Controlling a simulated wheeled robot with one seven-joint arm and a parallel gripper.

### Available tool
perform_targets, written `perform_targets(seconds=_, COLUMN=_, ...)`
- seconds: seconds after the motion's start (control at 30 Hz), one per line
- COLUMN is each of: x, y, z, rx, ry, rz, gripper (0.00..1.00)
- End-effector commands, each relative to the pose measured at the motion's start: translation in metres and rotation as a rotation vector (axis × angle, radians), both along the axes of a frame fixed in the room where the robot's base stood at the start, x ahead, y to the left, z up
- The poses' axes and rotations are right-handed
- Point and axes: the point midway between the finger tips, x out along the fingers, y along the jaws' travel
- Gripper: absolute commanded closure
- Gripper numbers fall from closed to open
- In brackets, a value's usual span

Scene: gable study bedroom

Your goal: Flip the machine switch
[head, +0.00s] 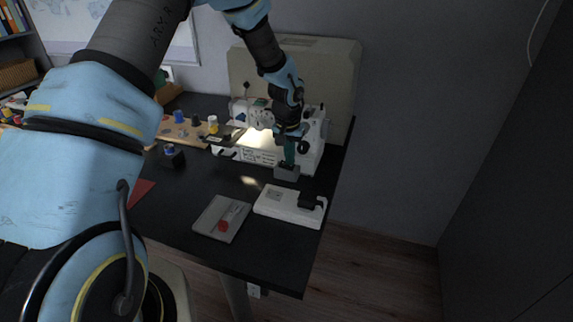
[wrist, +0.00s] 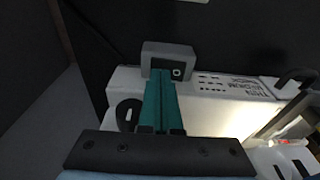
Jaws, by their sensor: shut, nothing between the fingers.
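The white sewing machine (head: 312,135) stands at the back right of the black table. A small grey switch box (head: 287,173) sits at its front right. In the wrist view the switch box (wrist: 150,48) is at upper centre, with a dark switch (wrist: 177,72) bearing a light round mark on its face. My gripper (head: 289,163) points down over the box; its teal fingers are shut with nothing between them. In the wrist view the fingertips (wrist: 160,72) overlap the switch's left part. I cannot tell whether they touch it or which way it is set.
A white block with a black part (head: 280,205) and a grey tray (head: 207,219) holding a red-ended item lie in front. Thread spools (head: 212,121) stand at left. A beige case (head: 340,75) is behind the machine. The table's right edge is close; open floor lies beyond.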

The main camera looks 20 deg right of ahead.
Motion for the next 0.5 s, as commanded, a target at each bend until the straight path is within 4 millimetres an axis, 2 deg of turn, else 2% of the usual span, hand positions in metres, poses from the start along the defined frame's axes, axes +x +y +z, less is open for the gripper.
perform_targets(seconds=0.03, x=-0.005, y=-0.006, z=0.005, rx=-0.005, ry=0.003, rz=-0.013, gripper=1.00)
perform_targets(seconds=0.5, x=-0.002, y=-0.003, z=0.041, rx=-0.004, ry=0.001, rz=-0.007, gripper=1.00)
